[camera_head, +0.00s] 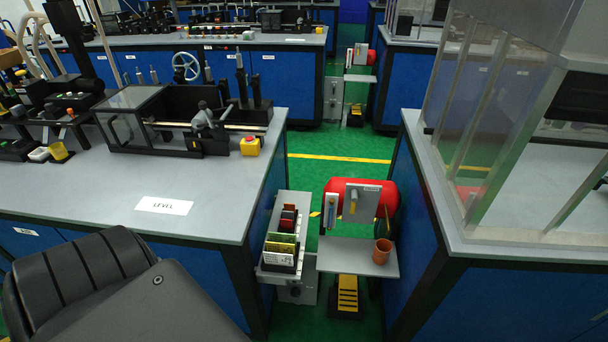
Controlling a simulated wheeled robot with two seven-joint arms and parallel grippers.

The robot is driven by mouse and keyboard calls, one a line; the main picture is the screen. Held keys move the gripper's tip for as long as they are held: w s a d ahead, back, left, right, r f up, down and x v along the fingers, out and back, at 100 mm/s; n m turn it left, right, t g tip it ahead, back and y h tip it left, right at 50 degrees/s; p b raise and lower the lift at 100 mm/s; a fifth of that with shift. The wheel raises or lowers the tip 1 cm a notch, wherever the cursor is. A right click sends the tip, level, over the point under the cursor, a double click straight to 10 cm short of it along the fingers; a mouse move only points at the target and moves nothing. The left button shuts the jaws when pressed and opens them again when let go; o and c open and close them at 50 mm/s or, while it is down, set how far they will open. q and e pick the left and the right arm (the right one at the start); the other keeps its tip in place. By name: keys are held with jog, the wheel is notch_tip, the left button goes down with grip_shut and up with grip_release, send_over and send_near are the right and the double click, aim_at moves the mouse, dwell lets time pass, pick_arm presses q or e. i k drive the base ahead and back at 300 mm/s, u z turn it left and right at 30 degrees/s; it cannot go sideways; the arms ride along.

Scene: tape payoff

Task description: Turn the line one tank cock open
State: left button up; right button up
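A red tank (378,194) lies on its side in the gap between two benches, right of centre. A grey upright plate (368,206) stands in front of it, with a small yellow handle (353,207) that looks upright. A white gauge-like strip (331,211) is beside the plate. A second, smaller red tank (370,57) with a similar plate stands in the far gap. I cannot read any line number, and I cannot tell which part is the cock. Neither of my grippers shows.
A grey shelf (345,256) below the near tank holds a brown cup (382,251). A rack of coloured cards (282,246) stands left of it. Green floor (315,171) shows between.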

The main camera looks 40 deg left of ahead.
aim_at(355, 193)
jog(key=u, duration=0.85)
jog(key=k, duration=1.35)
jog(key=z, duration=0.5)
jog(key=i, duration=0.5)
jog(key=z, duration=1.1)
jog(key=i, duration=0.75)
jog(key=u, duration=0.5)
jog(key=i, duration=0.8)
jog(key=u, duration=0.75)
